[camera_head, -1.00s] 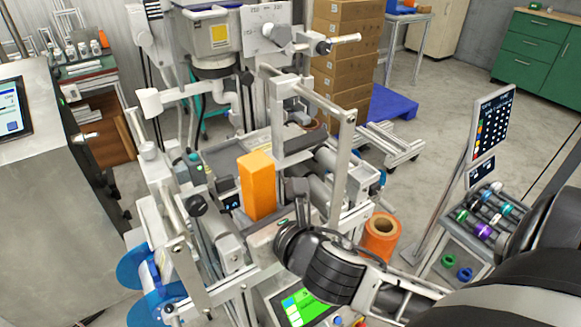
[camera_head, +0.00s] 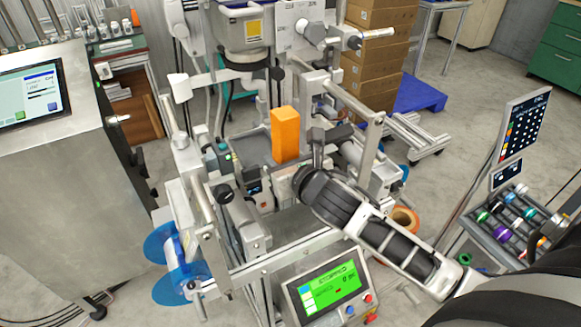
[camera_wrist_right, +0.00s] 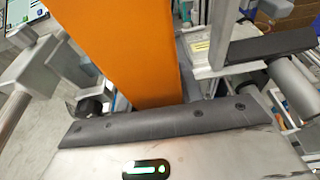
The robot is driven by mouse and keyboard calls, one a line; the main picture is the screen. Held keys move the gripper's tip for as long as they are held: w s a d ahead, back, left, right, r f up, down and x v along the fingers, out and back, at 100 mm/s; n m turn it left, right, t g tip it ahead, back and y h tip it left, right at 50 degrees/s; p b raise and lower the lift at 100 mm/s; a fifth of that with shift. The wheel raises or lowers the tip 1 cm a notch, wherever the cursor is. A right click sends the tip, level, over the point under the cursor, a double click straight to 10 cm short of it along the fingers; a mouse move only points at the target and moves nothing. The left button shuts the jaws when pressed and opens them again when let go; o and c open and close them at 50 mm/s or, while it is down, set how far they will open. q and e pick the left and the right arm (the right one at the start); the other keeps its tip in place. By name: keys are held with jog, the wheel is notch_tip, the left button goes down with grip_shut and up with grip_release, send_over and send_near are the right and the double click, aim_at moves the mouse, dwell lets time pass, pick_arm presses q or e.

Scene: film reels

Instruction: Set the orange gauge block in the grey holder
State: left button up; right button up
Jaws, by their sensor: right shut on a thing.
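The orange gauge block (camera_head: 285,135) stands upright, or nearly so, above the middle of the machine in the head view. My right gripper (camera_head: 301,160) is at its near right side and is shut on it. In the right wrist view the block (camera_wrist_right: 125,50) is a tall orange slab just beyond the dark bolted edge of my gripper; its lower end is hidden there. The fingertips do not show clearly. I cannot pick out the grey holder with certainty among the grey machine parts. My left gripper is not in view.
Machine frame bars and rollers (camera_head: 240,215) crowd around the block. A green-lit control panel (camera_head: 328,292) is at the front. An orange-brown roll (camera_head: 405,218) is behind my right forearm. A rack of coloured reels (camera_head: 505,215) stands right. Open floor shows at the right.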

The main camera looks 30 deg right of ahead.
jog(key=w, duration=0.6)
jog(key=w+d+b, duration=0.1)
jog(key=w, duration=1.1)
jog(key=shift+d+f, duration=0.25)
jog(key=shift+f, duration=0.1)
jog(key=shift+f+b, duration=0.4)
jog(key=shift+f, duration=0.1)
jog(key=o, duration=1.2)
jog(key=shift+c, duration=0.2)
jog(key=shift+f, duration=0.15)
